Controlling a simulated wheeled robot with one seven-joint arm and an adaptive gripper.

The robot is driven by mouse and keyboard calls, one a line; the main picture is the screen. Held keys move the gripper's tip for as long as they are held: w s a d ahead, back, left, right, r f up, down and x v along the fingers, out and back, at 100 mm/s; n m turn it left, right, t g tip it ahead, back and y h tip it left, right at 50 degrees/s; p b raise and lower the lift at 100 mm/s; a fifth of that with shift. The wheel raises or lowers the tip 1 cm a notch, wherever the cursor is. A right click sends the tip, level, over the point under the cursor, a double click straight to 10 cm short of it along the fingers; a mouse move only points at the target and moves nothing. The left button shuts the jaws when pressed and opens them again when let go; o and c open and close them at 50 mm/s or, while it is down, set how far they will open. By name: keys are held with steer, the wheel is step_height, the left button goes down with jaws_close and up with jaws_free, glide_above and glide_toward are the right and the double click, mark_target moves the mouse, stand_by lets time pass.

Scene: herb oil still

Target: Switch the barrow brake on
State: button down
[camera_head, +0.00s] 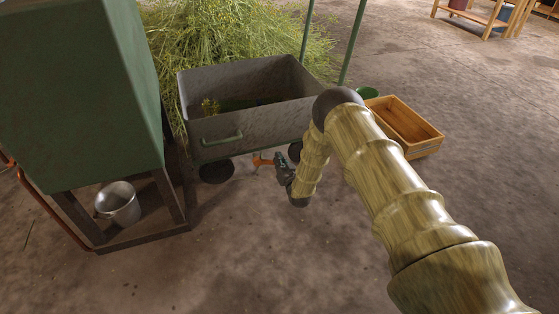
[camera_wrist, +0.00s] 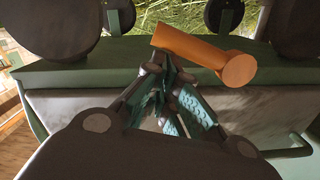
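The grey barrow (camera_head: 255,100) stands in the middle of the head view, with a green handle on its near side. Its orange brake lever (camera_head: 262,160) sticks out below the near edge, between the dark wheels. In the wrist view the orange lever (camera_wrist: 195,48) slants across the top middle, its round end to the right. My gripper (camera_head: 283,168) is low beside the lever, on its right. In the wrist view my gripper's fingertips (camera_wrist: 166,68) come together just below the lever, with nothing seen between them. I cannot tell whether they touch the lever.
A green still housing (camera_head: 75,90) on a dark frame stands at the left, with a metal bucket (camera_head: 118,203) below. Cut herbs (camera_head: 230,30) are heaped behind. The front floor is clear.

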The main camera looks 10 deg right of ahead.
steer(key=s+d+r+p, duration=0.1)
steer(key=s+r+p, duration=0.1)
steer(key=s, duration=0.3)
steer(key=s+d+r+p, duration=0.2)
steer(key=s+p, duration=0.3)
steer(key=shift+s, duration=0.3)
stand_by(0.4)
